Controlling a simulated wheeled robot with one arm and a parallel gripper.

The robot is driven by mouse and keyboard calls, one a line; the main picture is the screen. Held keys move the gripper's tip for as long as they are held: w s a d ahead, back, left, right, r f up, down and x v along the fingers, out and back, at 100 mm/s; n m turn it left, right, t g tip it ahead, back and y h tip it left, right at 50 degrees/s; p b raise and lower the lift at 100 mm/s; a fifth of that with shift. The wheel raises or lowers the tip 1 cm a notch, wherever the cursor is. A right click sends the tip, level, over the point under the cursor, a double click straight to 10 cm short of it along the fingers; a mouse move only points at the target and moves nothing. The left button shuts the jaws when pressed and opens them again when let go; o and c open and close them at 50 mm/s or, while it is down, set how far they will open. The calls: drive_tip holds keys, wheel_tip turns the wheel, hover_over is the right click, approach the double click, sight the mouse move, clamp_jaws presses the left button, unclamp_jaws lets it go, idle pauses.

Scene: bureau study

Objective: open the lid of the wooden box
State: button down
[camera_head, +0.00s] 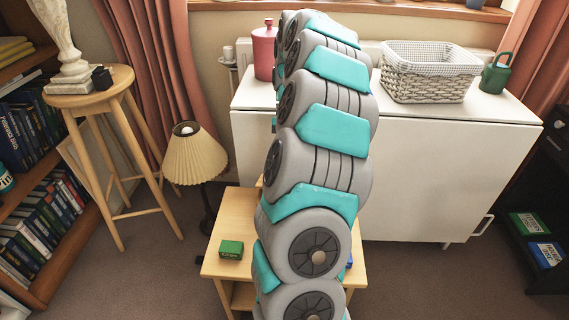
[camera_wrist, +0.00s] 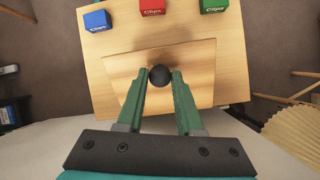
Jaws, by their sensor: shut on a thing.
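The wooden box shows in the wrist view as a pale wooden lid (camera_wrist: 195,62) with a round black knob (camera_wrist: 160,71). My gripper (camera_wrist: 161,79) has its two green fingers on either side of the knob and is shut on it. The lid lies over the small wooden table (camera_wrist: 243,75). I cannot tell whether the lid is raised, as the box's sides are hidden beneath it. In the head view my own arm hides the gripper and nearly all of the box.
Blue (camera_wrist: 97,20), red (camera_wrist: 152,6) and green (camera_wrist: 214,5) clips boxes stand on the table beyond the lid. A lamp (camera_head: 194,158) stands left of the table. A white cabinet (camera_head: 430,175) with a basket (camera_head: 428,85) stands behind.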

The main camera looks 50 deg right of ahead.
drive_tip(key=shift+w+d+r+g, duration=0.1)
drive_tip(key=shift+w+d+g, duration=0.1)
drive_tip(key=shift+g, duration=0.1)
drive_tip(key=shift+y, duration=0.3)
drive_tip(key=c, duration=0.5)
unclamp_jaws()
drive_tip(key=shift+c, duration=0.2)
drive_tip(key=shift+r, duration=0.1)
wheel_tip(320, 180, up, 4)
drive_tip(key=shift+d+f+p, duration=0.1)
drive_tip(key=shift+f+p, duration=0.15)
drive_tip(key=shift+p, duration=0.8)
drive_tip(key=s+a+r+b, duration=0.1)
drive_tip(key=s+a+b, duration=0.1)
drive_tip(key=s+a, duration=0.8)
drive_tip(key=s, duration=0.2)
drive_tip(key=shift+s+r+b, duration=0.2)
drive_tip(key=shift+s+b, duration=0.1)
drive_tip(key=shift+b, duration=0.05)
